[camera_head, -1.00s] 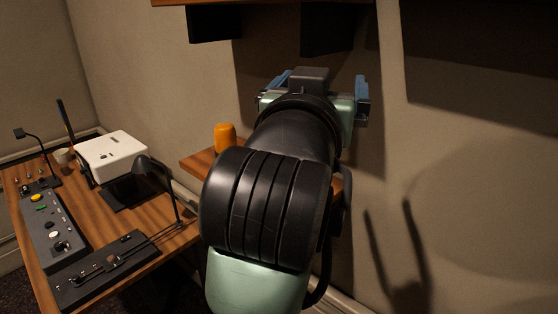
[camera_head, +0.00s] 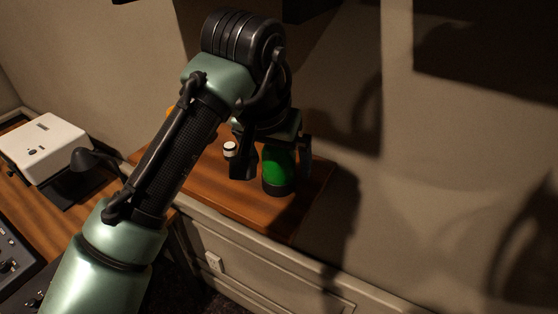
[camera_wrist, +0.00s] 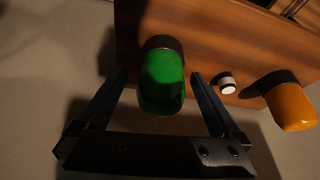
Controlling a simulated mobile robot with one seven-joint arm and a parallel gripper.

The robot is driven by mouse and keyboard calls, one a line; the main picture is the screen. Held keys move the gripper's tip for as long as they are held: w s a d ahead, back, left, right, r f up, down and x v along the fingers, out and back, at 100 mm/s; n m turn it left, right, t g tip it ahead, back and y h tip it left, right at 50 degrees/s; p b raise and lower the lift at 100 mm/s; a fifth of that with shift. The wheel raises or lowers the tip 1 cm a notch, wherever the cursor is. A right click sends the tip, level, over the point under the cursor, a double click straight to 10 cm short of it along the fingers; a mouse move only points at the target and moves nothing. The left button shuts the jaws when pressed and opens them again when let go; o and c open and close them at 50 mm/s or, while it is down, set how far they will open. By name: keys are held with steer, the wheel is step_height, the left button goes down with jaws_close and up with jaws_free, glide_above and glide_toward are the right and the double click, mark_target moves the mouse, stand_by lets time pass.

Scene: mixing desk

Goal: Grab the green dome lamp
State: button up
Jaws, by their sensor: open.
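The green dome lamp (camera_head: 278,168) has a green body on a dark base and stands on the wooden shelf (camera_head: 205,190). In the wrist view the lamp (camera_wrist: 163,82) shows between the two fingers, its dome facing the camera. My gripper (camera_head: 273,163) points down over the shelf with its fingers on either side of the lamp. In the wrist view my gripper (camera_wrist: 159,76) is open, with a visible gap between each finger and the lamp. The lamp's top is hidden by the gripper in the head view.
A small white-topped knob (camera_head: 230,149) stands beside the left finger. An orange dome lamp (camera_wrist: 291,106) is farther along the shelf, mostly hidden by my arm in the head view. A white box (camera_head: 45,147) and a black desk lamp (camera_head: 88,160) are on the desk. The wall is close behind.

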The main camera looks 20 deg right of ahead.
mark_target(280, 166)
steer(key=x, duration=0.3)
steer(key=shift+w+d+r, duration=0.1)
steer(key=shift+w+r, duration=0.05)
steer(key=shift+w, duration=0.05)
steer(key=shift+f, duration=0.35)
steer(key=shift+c, duration=0.2)
steer(key=c, duration=1.4)
steer(key=shift+w, duration=0.1)
steer(key=shift+c, duration=0.7)
steer(key=shift+r, duration=0.1)
steer(key=shift+r, duration=0.1)
